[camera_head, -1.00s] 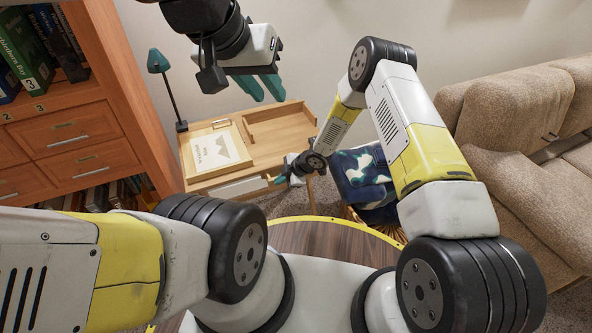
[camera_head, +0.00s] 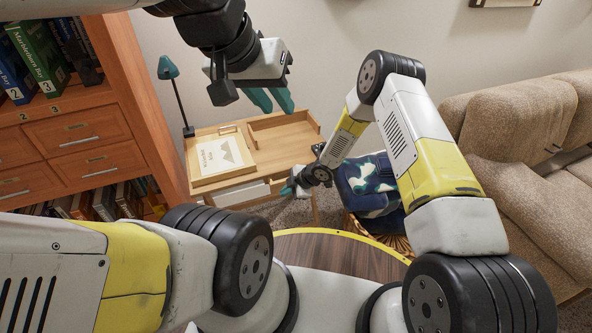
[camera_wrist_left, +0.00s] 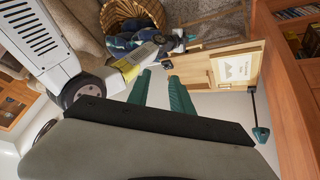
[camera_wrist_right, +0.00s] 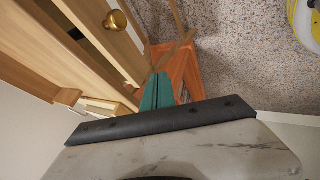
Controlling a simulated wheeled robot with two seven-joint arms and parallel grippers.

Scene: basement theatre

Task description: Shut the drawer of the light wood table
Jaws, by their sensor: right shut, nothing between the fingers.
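The light wood table (camera_head: 285,147) stands against the wall in the head view. A pale, whitish section (camera_head: 240,195) shows below its front edge; I cannot tell how far the drawer is out. In the right wrist view, a brass knob (camera_wrist_right: 115,20) sits on a wood front (camera_wrist_right: 92,14), with a dark gap alongside it. My right gripper (camera_head: 288,189) is at the table's front in the head view. Its teal fingers (camera_wrist_right: 157,90) are together and empty, near the wood front; contact is unclear. My left gripper (camera_head: 271,100) is open and empty, high above the table.
A framed picture (camera_head: 222,157) and a tray-like box (camera_head: 285,128) are on the tabletop, with a lamp (camera_head: 168,68) behind. A blue patterned cushion (camera_head: 365,185) in a basket is right of the table. A bookshelf (camera_head: 85,135) stands left and a beige sofa (camera_head: 520,130) right.

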